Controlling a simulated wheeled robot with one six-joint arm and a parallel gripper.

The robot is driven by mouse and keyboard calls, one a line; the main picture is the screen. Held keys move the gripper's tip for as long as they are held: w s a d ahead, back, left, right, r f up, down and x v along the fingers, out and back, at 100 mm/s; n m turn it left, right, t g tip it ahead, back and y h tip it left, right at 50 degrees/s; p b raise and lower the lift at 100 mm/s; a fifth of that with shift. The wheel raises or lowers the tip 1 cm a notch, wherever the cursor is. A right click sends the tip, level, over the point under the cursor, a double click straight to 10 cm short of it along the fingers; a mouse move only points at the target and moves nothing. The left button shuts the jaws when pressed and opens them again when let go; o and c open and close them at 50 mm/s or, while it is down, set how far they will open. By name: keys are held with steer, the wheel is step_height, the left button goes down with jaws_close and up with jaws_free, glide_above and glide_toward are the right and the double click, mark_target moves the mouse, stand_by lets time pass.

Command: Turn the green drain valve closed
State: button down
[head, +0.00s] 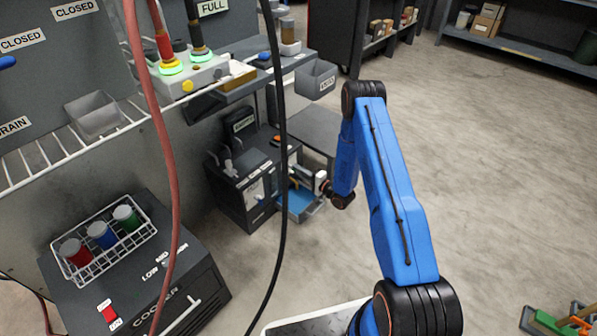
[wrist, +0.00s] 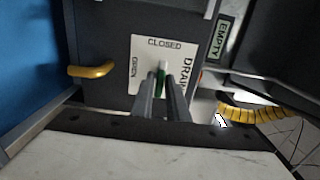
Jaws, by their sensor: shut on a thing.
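In the wrist view, the green drain valve handle (wrist: 160,82) stands in front of a pale label plate (wrist: 143,80) marked CLOSED at the top, OPEN at the left and DRAIN at the right. Its pale tip points up the picture, towards the word CLOSED. My gripper (wrist: 162,80) has its two dark fingers on either side of the handle, shut on it. The fingers hide the handle's lower part. In the head view, my gripper (head: 320,184) is low beside a dark cabinet, and the green handle cannot be made out there.
In the wrist view, a yellow handle (wrist: 92,71) is left of the plate, and an EMPTY label (wrist: 222,38) and yellow ribbed hose (wrist: 250,114) are right. In the head view, a red hose (head: 160,140) and black cable (head: 283,150) hang in front. Open floor lies right.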

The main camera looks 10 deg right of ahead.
steer(key=shift+d, duration=0.1)
stand_by(0.4)
steer(key=c, duration=1.8)
jaws_free()
steer(key=shift+c, duration=0.2)
steer(key=v, duration=1.7)
steer(key=shift+s, duration=0.2)
steer(key=shift+d, duration=0.1)
